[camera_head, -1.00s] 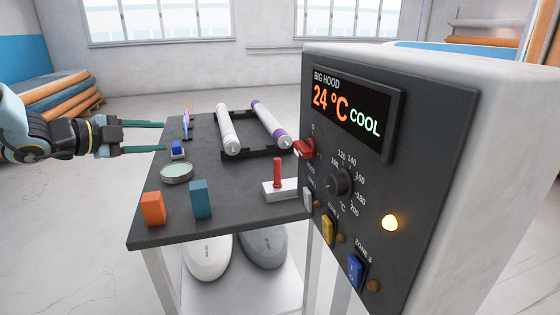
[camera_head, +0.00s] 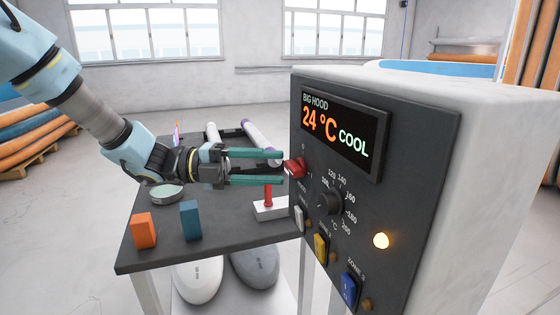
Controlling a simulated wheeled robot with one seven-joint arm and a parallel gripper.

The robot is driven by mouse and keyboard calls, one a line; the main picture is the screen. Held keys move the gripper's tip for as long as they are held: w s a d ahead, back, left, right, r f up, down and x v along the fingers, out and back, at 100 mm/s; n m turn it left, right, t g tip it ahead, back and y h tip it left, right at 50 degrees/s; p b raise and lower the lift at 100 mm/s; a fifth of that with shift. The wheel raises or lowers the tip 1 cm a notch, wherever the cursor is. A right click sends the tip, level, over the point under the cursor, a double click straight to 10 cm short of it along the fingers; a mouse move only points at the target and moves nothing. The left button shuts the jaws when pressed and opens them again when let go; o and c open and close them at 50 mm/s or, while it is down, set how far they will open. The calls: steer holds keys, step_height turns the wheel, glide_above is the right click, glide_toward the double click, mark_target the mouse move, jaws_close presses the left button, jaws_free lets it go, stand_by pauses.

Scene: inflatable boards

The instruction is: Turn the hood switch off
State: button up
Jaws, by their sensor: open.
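The dark control panel (camera_head: 415,180) of the big hood stands at the right, with a display reading 24 °C COOL. A red switch (camera_head: 294,169) sticks out at its left edge, with small marks around it that are hard to read. My gripper (camera_head: 283,167) reaches in from the left and is open. One fingertip is above the red switch and one below, at its left side; I cannot tell whether they touch it. A white rocker switch (camera_head: 299,218) sits lower on the panel, near small lettering.
A black dial (camera_head: 329,202), a yellow switch (camera_head: 320,247), a blue switch (camera_head: 348,289) and a lit lamp (camera_head: 381,241) are on the panel. The table (camera_head: 165,255) under my arm holds an orange block (camera_head: 143,231), a blue block (camera_head: 190,220) and a red-handled white block (camera_head: 271,210).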

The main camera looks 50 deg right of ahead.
mark_target(295, 168)
steer(key=shift+x, duration=1.15)
jaws_close()
